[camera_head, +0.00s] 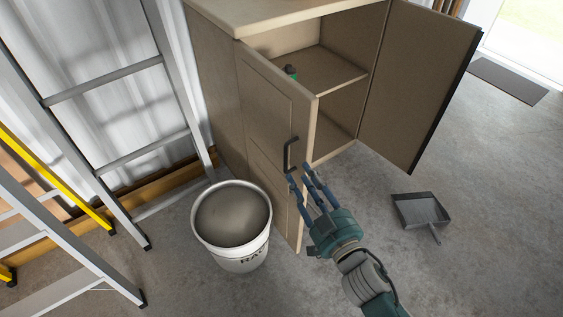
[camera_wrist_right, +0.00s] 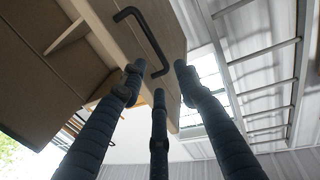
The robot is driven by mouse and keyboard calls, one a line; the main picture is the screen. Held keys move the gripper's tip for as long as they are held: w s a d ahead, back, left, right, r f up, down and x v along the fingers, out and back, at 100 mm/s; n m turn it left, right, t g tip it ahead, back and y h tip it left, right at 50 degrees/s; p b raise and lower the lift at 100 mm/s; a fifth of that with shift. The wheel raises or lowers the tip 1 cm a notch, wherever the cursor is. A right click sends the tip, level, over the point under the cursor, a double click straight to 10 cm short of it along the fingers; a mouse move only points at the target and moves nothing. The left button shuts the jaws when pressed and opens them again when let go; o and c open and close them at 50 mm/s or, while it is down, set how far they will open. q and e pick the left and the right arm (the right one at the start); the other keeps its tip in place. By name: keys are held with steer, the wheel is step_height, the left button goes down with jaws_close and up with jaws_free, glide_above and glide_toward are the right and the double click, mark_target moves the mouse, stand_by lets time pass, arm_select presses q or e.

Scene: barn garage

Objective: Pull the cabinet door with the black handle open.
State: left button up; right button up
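The tan cabinet (camera_head: 213,90) stands at the top middle of the head view. Its left door (camera_head: 265,95) carries the black handle (camera_head: 289,155) and stands swung out from the front, roughly in line with the side panel. The handle also shows in the wrist view (camera_wrist_right: 145,36), on the door's face. My right gripper (camera_head: 304,176) is by the door's free edge, just below the handle. Its fingers are spread (camera_wrist_right: 158,75), and the handle's end shows between and beyond the tips. I see no grip on it; contact cannot be told. My left gripper is out of view.
The right door (camera_head: 415,75) stands wide open. A small dark item (camera_head: 290,72) sits on the shelf. A white bucket (camera_head: 231,255) stands left of the left door. Ladders (camera_head: 105,80) lean at left. A dustpan (camera_head: 420,211) lies at right, with clear floor around it.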

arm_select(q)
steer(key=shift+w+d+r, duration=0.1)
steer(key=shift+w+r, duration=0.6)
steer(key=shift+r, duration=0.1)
arm_select(e)
steer(key=shift+x, duration=5.15)
steer(key=shift+f, duration=0.1)
jaws_close()
